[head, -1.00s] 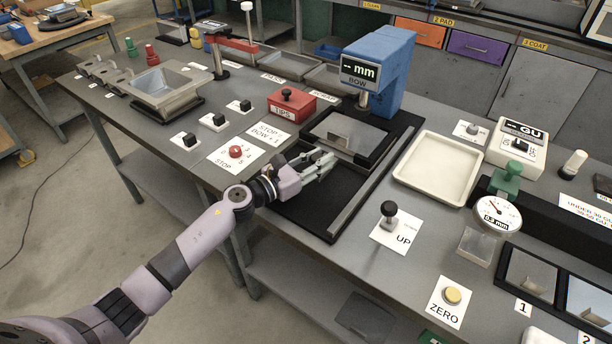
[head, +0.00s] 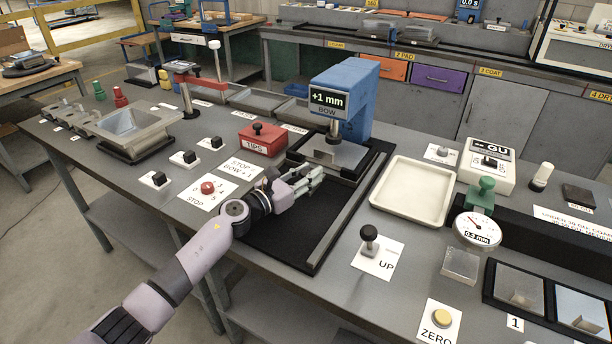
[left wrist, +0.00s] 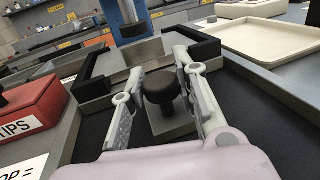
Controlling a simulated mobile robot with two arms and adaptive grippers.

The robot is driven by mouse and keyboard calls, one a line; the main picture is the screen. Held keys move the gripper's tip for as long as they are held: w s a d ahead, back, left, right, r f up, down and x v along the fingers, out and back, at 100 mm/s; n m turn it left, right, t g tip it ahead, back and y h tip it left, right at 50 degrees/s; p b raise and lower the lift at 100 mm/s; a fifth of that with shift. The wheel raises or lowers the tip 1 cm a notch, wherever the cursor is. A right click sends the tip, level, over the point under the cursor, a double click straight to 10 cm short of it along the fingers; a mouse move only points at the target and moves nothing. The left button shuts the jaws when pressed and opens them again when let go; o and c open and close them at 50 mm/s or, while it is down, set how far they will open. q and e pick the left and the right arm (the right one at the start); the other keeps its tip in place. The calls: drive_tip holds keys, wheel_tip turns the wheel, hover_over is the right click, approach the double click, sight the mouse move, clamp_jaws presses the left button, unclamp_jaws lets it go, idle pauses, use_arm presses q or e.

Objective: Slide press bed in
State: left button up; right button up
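The press bed (head: 343,172), a grey plate with black corner brackets, sits at the back of its dark track (head: 285,238), under the blue bow press (head: 352,95). The press display reads "+1 mm". In the left wrist view the bed (left wrist: 100,102) has a dark round knob (left wrist: 160,86) on a grey block at its front. My left gripper (head: 312,177) is at the bed's front, its fingers apart on either side of the knob. It also shows in the left wrist view (left wrist: 161,100). Finger contact with the knob is unclear. My right gripper is out of view.
A red TIPS box (head: 262,140) stands left of the press. A cream tray (head: 412,190) and an UP lever (head: 369,240) lie to the right. The front of the track is clear.

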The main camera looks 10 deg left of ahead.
use_arm(q)
drive_tip(key=o, duration=0.4)
drive_tip(key=shift+w+d, duration=0.1)
drive_tip(key=shift+w, duration=0.15)
drive_tip(key=shift+s, duration=0.1)
drive_tip(key=shift+s+a+f, duration=0.15)
drive_tip(key=shift+s+a, duration=0.05)
drive_tip(key=v, duration=1.1)
drive_tip(key=shift+s+a, duration=0.15)
drive_tip(key=shift+s, duration=0.1)
